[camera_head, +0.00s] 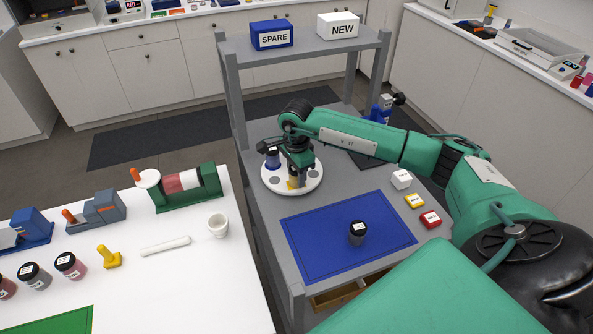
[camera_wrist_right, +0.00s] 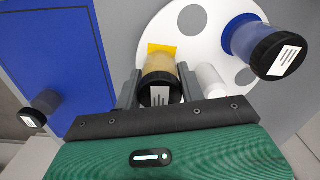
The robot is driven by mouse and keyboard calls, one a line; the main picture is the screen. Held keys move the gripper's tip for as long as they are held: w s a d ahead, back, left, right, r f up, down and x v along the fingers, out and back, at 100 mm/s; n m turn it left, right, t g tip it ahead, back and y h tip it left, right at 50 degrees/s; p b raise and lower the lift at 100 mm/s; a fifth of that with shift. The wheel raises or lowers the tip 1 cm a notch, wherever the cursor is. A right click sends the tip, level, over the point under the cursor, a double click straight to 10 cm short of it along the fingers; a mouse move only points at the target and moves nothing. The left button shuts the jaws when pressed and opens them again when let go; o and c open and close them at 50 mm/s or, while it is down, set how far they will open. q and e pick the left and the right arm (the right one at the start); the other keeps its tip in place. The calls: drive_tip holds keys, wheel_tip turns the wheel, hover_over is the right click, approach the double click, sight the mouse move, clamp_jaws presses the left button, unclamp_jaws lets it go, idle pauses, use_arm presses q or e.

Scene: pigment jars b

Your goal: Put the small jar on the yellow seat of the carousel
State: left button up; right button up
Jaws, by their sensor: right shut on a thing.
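The small jar (camera_wrist_right: 160,72), with ochre contents and a black lid, is between the two fingers of my right gripper (camera_wrist_right: 158,88), which is shut on it. In the head view, my right gripper (camera_head: 297,170) reaches down over the white carousel (camera_head: 311,184) and partly hides the jar. The yellow seat (camera_wrist_right: 160,49) shows just past the jar's base in the right wrist view, partly covered by it. I cannot tell whether the base touches the seat. A blue jar (camera_wrist_right: 257,44) with a black lid stands on the carousel, also in the head view (camera_head: 272,160). My left gripper is not in view.
A white post (camera_wrist_right: 210,79) stands close beside the right finger. A dark-lidded jar (camera_head: 357,233) stands on the blue mat (camera_head: 310,243). White, yellow and red blocks (camera_head: 430,219) lie right of the mat. A grey shelf (camera_head: 300,50) rises behind the carousel.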

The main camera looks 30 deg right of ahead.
drive_tip(key=shift+f, duration=0.2)
drive_tip(key=o, duration=0.7)
drive_tip(key=shift+r, duration=0.1)
drive_tip(key=shift+r, duration=0.15)
drive_tip(key=shift+r, duration=0.2)
wheel_tip(320, 180, up, 10)
drive_tip(key=b, duration=0.4)
drive_tip(key=shift+r+b, duration=0.2)
drive_tip(key=shift+b, duration=0.1)
drive_tip(key=shift+r, duration=0.6)
